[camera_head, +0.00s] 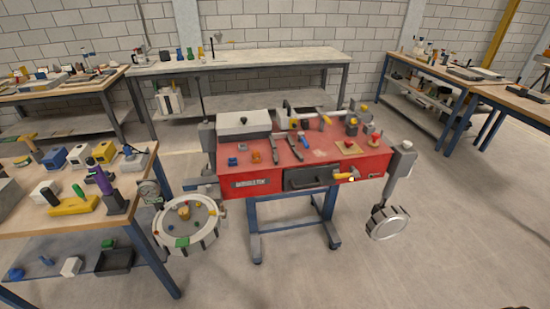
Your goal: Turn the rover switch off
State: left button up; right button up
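A red body (255,180) with a flat top stands on a blue stand in the middle, with a dark handle (308,181) on its front. I take it as the rover, but cannot be sure. A small red part on a yellowish plate (347,147) and another red part (374,141) sit at its top right. A yellow-orange part (344,176) sticks out of the front, right of the handle. Which of these is the switch, and its position, are too small to tell. Neither of my grippers is in view.
A round tray (158,237) with small coloured parts is left of the stand. A grey wheel-like ring (371,224) is at the right. A cluttered wooden table (20,222) stands at the left. More benches line the back wall. Floor in front is clear.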

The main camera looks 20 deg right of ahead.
aim_at(348, 143)
jog(key=z, duration=1.25)
